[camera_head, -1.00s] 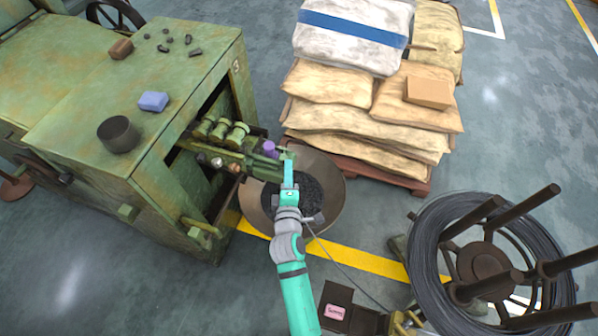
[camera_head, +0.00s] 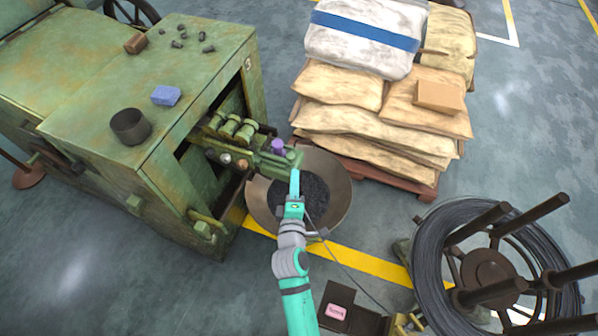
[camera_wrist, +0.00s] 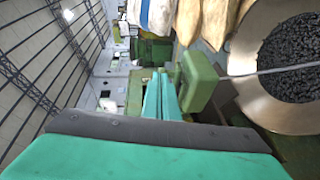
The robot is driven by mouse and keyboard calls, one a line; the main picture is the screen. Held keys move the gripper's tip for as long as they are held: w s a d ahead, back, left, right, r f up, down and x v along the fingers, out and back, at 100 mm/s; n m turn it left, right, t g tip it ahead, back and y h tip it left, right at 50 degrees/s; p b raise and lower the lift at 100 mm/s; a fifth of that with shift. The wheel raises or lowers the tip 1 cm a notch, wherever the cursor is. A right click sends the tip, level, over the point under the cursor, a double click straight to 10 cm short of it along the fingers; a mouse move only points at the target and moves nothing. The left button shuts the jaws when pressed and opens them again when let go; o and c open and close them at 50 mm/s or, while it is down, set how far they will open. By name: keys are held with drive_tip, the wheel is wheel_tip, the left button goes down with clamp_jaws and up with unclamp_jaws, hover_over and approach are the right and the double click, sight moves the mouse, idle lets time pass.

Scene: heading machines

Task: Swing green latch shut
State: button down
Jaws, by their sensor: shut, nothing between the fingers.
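A green bar that looks like the latch (camera_head: 270,163) sticks out of the open bay of the green machine (camera_head: 165,180), over a round bowl. A purple knob (camera_head: 278,146) stands on it near its outer end. My gripper (camera_head: 295,172) is shut and empty, just in front of the bar's outer end. In the wrist view, my closed teal fingers (camera_wrist: 163,82) point beside a rounded green block (camera_wrist: 198,80), which seems to be that end. Whether they touch it I cannot tell.
The bowl (camera_head: 334,205) of dark pieces is under my gripper. Stacked sacks (camera_head: 375,130) on a pallet stand behind it. A wire coil on a spoked stand (camera_head: 487,275) is at the right. An open dark box (camera_head: 340,292) lies in front.

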drive_tip(key=s+d, duration=0.4)
drive_tip(key=s, duration=0.3)
drive_tip(key=shift+s+d+r, duration=0.35)
drive_tip(key=shift+s+r, duration=0.05)
drive_tip(key=shift+r, duration=0.05)
drive_tip(key=shift+a+f, duration=0.1)
drive_tip(key=s+a+r+m, duration=0.1)
drive_tip(key=s+a+m, duration=0.2)
drive_tip(key=s+m, duration=0.5)
drive_tip(key=s+a+m+g+y, duration=0.1)
drive_tip(key=s+a+m, duration=0.2)
drive_tip(key=s, duration=1.7)
drive_tip(key=m, duration=0.4)
drive_tip(key=shift+r+m, duration=0.35)
drive_tip(key=shift+m, duration=0.05)
drive_tip(key=shift+w+d, duration=0.1)
drive_tip(key=shift+w, duration=0.15)
